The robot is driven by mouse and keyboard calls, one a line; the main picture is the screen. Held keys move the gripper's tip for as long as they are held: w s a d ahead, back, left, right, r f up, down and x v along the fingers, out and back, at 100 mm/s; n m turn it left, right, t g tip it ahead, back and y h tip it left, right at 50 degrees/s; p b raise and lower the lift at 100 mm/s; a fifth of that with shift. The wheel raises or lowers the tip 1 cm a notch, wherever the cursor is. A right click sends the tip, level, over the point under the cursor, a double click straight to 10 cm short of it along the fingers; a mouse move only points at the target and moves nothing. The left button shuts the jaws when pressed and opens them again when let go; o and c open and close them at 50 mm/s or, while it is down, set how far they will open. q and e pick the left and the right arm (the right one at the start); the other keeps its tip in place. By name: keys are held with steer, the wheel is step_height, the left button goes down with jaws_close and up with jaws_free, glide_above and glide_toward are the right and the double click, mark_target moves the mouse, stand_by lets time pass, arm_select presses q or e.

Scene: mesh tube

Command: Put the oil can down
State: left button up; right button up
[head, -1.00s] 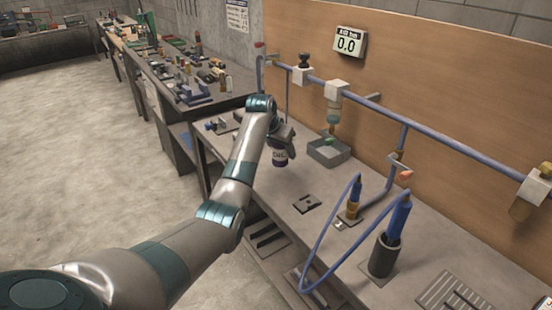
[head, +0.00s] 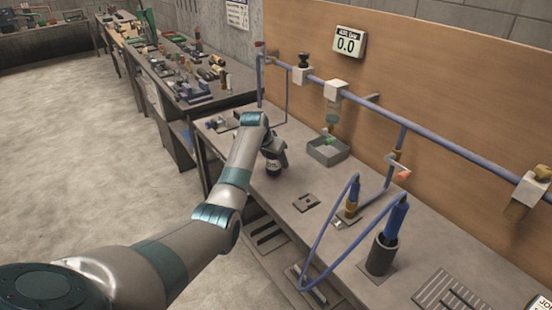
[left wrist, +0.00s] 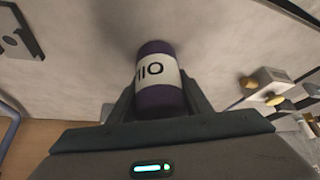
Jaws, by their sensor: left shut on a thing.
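The oil can (head: 272,165) is a small dark purple can with a white label. It stands roughly upright at the left part of the workbench, close to or on its top; I cannot tell if it touches. My left gripper (head: 273,152) is shut on it from above and behind. In the left wrist view the oil can (left wrist: 160,82) sits between the two fingers of the left gripper (left wrist: 160,100), its label facing the camera. My right gripper is not in view.
The workbench (head: 240,185) is clear around the can. A grey open tray (head: 328,152) stands to its right, with a small dark plate (head: 306,202) in front. Farther right are a blue tool in a dark holder (head: 382,255) and a looping blue hose (head: 318,245). A blue pipe (head: 455,148) runs along the back.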

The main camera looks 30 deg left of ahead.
arm_select(q)
steer(key=shift+f, duration=0.1)
steer(key=shift+f, duration=0.1)
steer(key=o, duration=1.2)
steer(key=shift+f, duration=0.1)
steer(key=shift+r, duration=0.35)
steer(key=b+v, duration=0.2)
steer(key=v, duration=0.9)
steer(key=shift+s+r, duration=0.2)
steer(key=shift+r, duration=0.1)
